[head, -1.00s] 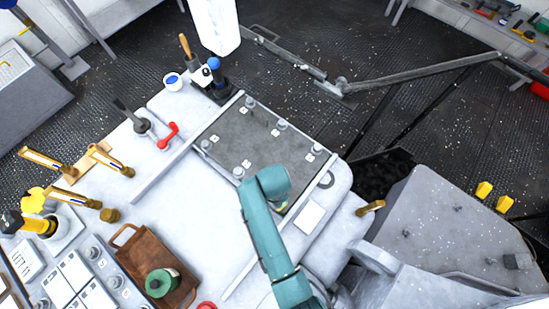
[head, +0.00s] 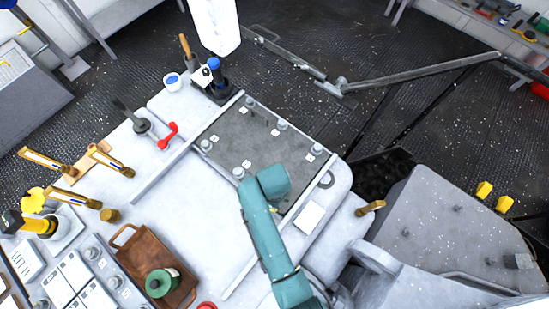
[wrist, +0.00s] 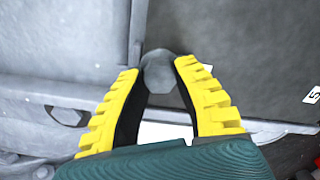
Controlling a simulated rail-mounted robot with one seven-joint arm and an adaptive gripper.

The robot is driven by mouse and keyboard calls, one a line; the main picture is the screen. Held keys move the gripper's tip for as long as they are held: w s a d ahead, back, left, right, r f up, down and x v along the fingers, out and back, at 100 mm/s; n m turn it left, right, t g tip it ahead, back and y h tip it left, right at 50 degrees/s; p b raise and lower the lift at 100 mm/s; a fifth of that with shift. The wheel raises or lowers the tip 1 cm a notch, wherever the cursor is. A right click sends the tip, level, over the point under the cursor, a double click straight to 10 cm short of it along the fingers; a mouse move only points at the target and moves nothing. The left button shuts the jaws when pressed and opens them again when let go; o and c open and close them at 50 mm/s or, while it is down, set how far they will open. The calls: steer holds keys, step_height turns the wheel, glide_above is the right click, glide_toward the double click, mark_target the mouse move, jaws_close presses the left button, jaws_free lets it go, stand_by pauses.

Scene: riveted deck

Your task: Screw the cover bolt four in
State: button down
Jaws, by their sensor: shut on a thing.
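The dark cover plate (head: 222,130) lies on the light grey housing, with several grey bolts standing along its edges beside small white number labels. In the wrist view, the yellow fingers of my gripper (wrist: 157,70) are shut on a grey bolt (wrist: 158,76), which sits between their tips at the edge of the dark plate. A label reading 5 (wrist: 312,95) shows to the right. In the head view my teal arm hides the fingers and this bolt at the plate's near end.
A brown tray (head: 128,240) with a green-topped jar (head: 162,283) stands at lower left. A white pad (head: 309,216) lies right of my arm.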

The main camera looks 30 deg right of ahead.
steer(key=m, duration=0.4)
steer(key=shift+w+r+m, duration=0.1)
steer(key=shift+r+m, duration=0.05)
steer(key=shift+m, duration=2.15)
steer(key=c, duration=0.7)
jaws_free()
steer(key=shift+c, duration=0.2)
step_height(320, 180, up, 12)
